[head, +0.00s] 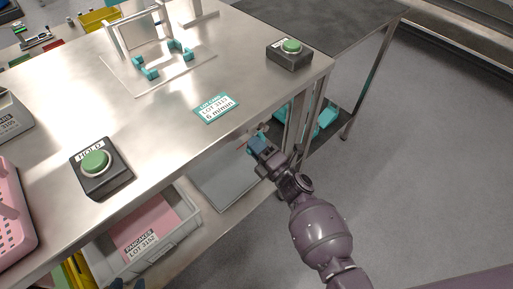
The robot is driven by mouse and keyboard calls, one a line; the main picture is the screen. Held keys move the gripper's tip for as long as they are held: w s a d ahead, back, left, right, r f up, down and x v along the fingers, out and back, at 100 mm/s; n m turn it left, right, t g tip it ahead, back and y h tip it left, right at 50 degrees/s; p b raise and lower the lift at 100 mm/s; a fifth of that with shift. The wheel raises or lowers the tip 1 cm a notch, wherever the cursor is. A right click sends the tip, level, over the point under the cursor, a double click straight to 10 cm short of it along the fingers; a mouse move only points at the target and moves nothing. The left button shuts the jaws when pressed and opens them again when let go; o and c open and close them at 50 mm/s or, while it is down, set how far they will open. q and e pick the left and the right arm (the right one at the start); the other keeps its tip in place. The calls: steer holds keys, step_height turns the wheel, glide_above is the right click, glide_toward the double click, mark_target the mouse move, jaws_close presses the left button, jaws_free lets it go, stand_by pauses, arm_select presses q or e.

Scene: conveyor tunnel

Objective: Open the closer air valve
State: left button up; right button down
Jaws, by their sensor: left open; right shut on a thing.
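My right gripper (256,144) reaches in from the lower right to the front edge of the steel table, below the tabletop. It is shut on a small part there, which looks like the closer air valve. The gripper covers most of it, so I cannot tell the handle's angle. My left gripper (128,284) barely shows at the bottom edge, with two dark blue fingertips apart and nothing seen between them. It is near the grey bin.
The steel table (165,128) carries a green HOLD button box (102,180), a second green button box (290,55), a teal label (216,108) and a teal fixture (150,72). A grey bin (185,232) sits underneath. A pink basket (10,215) stands left. Floor at right is clear.

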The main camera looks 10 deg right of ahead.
steer(key=shift+r+m, duration=0.35)
steer(key=shift+m, duration=0.25)
steer(key=c, duration=1.1)
jaws_free()
steer(key=shift+d, duration=0.1)
steer(key=shift+o, duration=0.2)
steer(key=shift+f, duration=0.1)
steer(key=p+v, duration=0.1)
steer(key=v, duration=0.9)
steer(key=shift+s+d, duration=0.15)
steer(key=shift+s, duration=0.2)
